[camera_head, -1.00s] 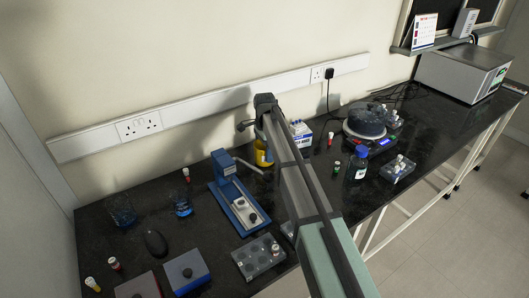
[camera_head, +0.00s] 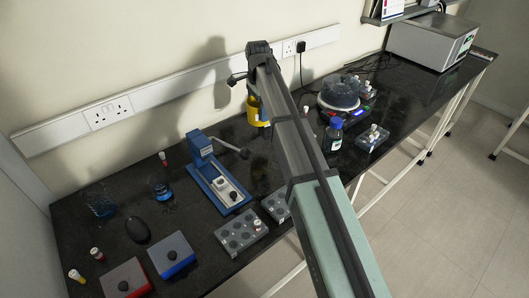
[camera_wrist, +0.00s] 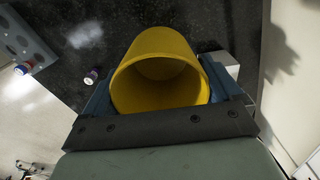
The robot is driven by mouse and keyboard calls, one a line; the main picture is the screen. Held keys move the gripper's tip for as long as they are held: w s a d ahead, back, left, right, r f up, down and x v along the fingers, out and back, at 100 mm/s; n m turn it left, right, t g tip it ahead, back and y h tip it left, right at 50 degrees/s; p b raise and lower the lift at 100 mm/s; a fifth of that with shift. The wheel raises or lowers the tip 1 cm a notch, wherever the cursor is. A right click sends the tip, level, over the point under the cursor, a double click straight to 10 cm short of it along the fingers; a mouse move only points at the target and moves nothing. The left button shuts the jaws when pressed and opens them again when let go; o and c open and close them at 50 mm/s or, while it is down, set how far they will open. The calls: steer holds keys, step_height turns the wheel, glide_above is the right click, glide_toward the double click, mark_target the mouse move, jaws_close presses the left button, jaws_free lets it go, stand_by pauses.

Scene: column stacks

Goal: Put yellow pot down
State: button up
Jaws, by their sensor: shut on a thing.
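The yellow pot (camera_head: 257,112) hangs below the end of my arm near the back wall, partly hidden by the arm in the head view. In the wrist view the pot (camera_wrist: 160,65) fills the middle, its open mouth facing the camera and its inside looking empty. My gripper (camera_wrist: 160,92) is shut on the pot, with a blue finger at each side. The pot appears to be held above the dark bench (camera_head: 130,190); the exact gap cannot be told.
A blue device with a lever (camera_head: 215,170) stands left of the pot. A grey holed rack (camera_head: 240,232), a blue box (camera_head: 172,255) and a red box (camera_head: 126,278) stand in front. A round device (camera_head: 340,95) and a blue bottle (camera_head: 333,133) stand right.

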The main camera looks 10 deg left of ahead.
steer(key=s+d+n, duration=0.1)
steer(key=s+d, duration=0.3)
steer(key=s, duration=0.3)
steer(key=shift+n, duration=0.8)
steer(key=shift+f, duration=5.35)
steer(key=shift+f, duration=0.15)
steer(key=o, duration=0.9)
step_height(320, 180, up, 12)
steer(key=shift+r, duration=0.15)
